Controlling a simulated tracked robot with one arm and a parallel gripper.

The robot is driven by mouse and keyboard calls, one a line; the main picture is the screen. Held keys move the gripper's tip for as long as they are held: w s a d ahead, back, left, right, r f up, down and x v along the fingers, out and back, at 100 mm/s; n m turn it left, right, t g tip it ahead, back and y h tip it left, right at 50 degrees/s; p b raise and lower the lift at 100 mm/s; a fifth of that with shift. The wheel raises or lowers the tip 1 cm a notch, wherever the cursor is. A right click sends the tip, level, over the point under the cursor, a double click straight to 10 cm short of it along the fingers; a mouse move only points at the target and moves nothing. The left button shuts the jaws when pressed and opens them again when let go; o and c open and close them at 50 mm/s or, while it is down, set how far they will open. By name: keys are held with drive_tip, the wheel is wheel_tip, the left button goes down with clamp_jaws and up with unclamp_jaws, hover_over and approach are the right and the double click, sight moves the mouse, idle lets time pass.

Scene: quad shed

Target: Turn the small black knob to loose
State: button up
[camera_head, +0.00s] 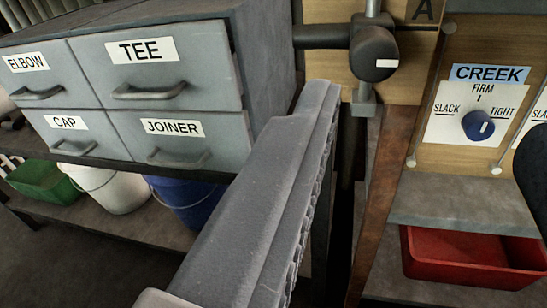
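A dial plate labelled CREEK carries a blue knob (478,125) at the right. SLACK is printed at its left, FIRM above and TIGHT at its right; no "loose" is readable. The knob's white mark lies on its right part. A dark round knob-like part (375,52) with a white mark sits on a pipe at top centre; I cannot tell whether it turns. One large grey finger of my gripper (319,95) reaches up through the middle, below and left of the dark part. Nothing visible is held.
Grey drawers (190,91) labelled ELBOW, TEE, CAP and JOINER stand at left. Green (42,183), white (118,192) and blue (195,198) containers sit beneath. A red tray (470,262) lies below the dial. A dark rounded shape (532,170) partly hides another plate at the right edge.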

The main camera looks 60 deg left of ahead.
sight(370, 67)
drive_tip(key=shift+y, duration=0.5)
drive_tip(key=w+a+f+b, duration=0.1)
drive_tip(key=w+a, duration=0.1)
drive_tip(key=w, duration=0.1)
drive_tip(key=w+a+f+b, duration=0.1)
drive_tip(key=w+a, duration=0.1)
drive_tip(key=a, duration=0.1)
drive_tip(key=w+a+b, duration=0.1)
drive_tip(key=w+a, duration=0.1)
drive_tip(key=w, duration=0.1)
drive_tip(key=shift+w+a+f, duration=0.3)
drive_tip(key=shift+f, duration=0.1)
drive_tip(key=shift+x, duration=0.75)
drive_tip(key=shift+r, duration=0.15)
drive_tip(key=c, duration=1)
